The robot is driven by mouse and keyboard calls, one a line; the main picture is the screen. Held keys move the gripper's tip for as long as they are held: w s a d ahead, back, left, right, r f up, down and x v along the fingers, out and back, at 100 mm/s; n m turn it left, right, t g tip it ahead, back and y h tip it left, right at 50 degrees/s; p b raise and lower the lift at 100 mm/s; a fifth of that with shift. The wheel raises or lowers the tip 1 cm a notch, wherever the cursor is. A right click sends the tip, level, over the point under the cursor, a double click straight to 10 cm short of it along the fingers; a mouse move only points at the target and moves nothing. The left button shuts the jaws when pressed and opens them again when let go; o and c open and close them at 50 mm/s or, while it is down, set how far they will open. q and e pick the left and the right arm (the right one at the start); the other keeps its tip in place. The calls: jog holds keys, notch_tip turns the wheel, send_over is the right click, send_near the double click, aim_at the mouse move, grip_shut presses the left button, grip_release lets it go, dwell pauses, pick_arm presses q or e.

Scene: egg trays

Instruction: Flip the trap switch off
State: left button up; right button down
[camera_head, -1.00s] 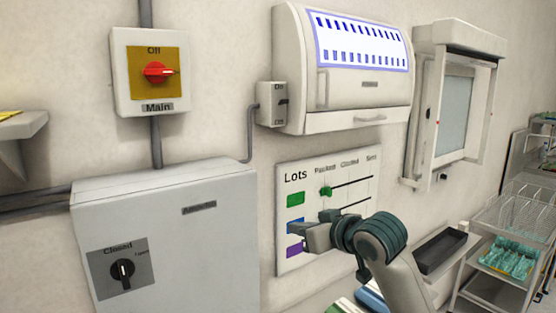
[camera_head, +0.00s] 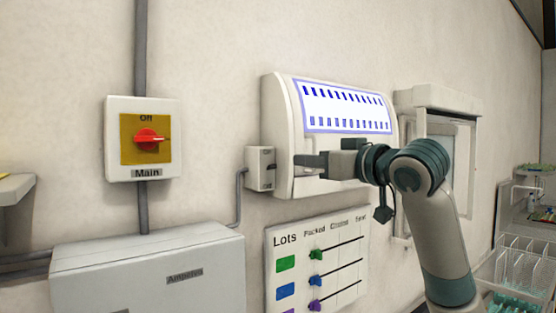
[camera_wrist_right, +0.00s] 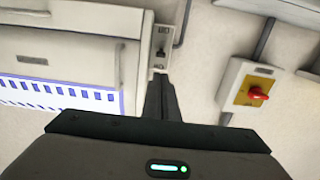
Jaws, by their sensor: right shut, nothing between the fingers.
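The trap switch (camera_head: 260,169) is a small pale box on the wall, at the left side of the white trap housing (camera_head: 277,115) with its blue-edged lit panel. In the right wrist view the switch (camera_wrist_right: 163,36) shows near the top, with a small dark lever on its face. Its exact position is too small to read. My right gripper (camera_head: 298,167) is shut and empty, its fingers pointing left towards the switch across the front of the housing. In the wrist view the shut fingertips (camera_wrist_right: 158,78) appear just below the switch box; I cannot tell whether they touch. My left gripper is not in view.
A main switch with a red knob (camera_head: 148,139) is on the wall to the left. A grey cabinet (camera_head: 150,265) and a lots board (camera_head: 275,300) are below. A wall-mounted framed unit (camera_head: 440,97) and a wire rack (camera_head: 510,265) stand to the right.

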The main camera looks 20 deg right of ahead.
aim_at(271, 167)
dwell(0.3)
jog(key=p+x, duration=0.5)
jog(key=x, duration=0.3)
jog(key=shift+w+a+r, duration=0.1)
jog(key=shift+w+a, duration=0.05)
jog(key=shift+w, duration=0.2)
jog(key=shift+w+a+p, duration=0.2)
jog(key=shift+w+p, duration=0.3)
jog(key=shift+w, duration=0.15)
jog(key=shift+f, duration=0.25)
